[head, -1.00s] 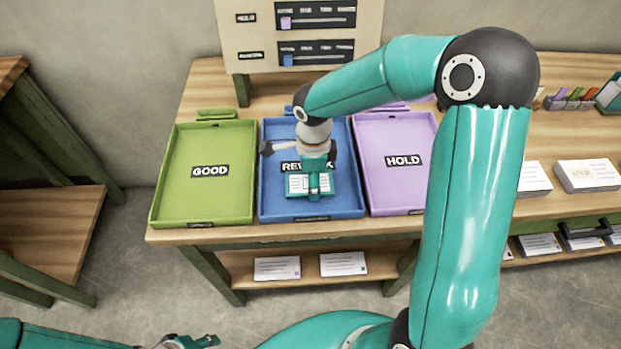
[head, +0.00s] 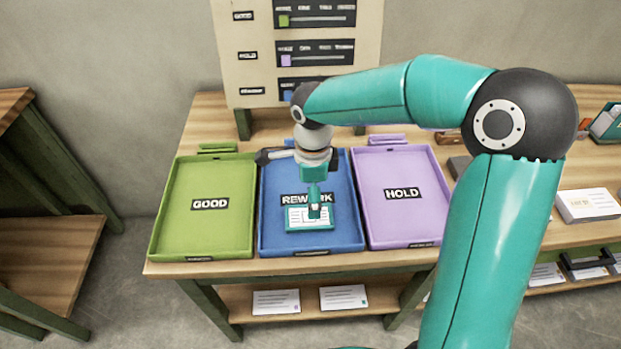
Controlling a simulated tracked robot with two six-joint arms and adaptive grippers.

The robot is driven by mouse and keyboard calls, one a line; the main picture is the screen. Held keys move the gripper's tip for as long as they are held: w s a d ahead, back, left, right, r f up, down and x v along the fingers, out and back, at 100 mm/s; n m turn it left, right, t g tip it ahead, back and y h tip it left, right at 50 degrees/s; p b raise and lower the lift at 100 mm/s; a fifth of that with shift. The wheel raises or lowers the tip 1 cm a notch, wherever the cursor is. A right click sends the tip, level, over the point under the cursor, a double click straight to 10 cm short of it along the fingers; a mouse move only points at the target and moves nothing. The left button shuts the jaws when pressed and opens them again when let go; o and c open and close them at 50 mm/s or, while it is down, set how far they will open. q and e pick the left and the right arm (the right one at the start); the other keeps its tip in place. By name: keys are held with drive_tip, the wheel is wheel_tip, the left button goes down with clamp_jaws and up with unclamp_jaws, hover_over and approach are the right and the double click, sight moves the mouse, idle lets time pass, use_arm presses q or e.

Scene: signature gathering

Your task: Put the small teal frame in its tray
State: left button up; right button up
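The small teal frame (head: 297,225), holding a white printed card, is within the blue REWORK tray (head: 350,235), near its front. It looks flat; I cannot tell whether it rests on the tray floor. My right gripper (head: 314,212) points down over the frame's middle, its fingertips at or just above it. The fingers look close together, but whether they grip the frame is unclear. They hide part of the frame, and the wrist hides part of the tray. My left gripper is out of view.
The green GOOD tray (head: 208,235) and purple HOLD tray (head: 403,225) flank the blue tray closely. A sign board (head: 240,82) stands behind. A white card stack (head: 590,205) lies to the right. My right arm crosses the right side.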

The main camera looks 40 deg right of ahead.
wheel_tip(320, 180, up, 5)
drive_tip(key=shift+f, duration=0.1)
idle(0.6)
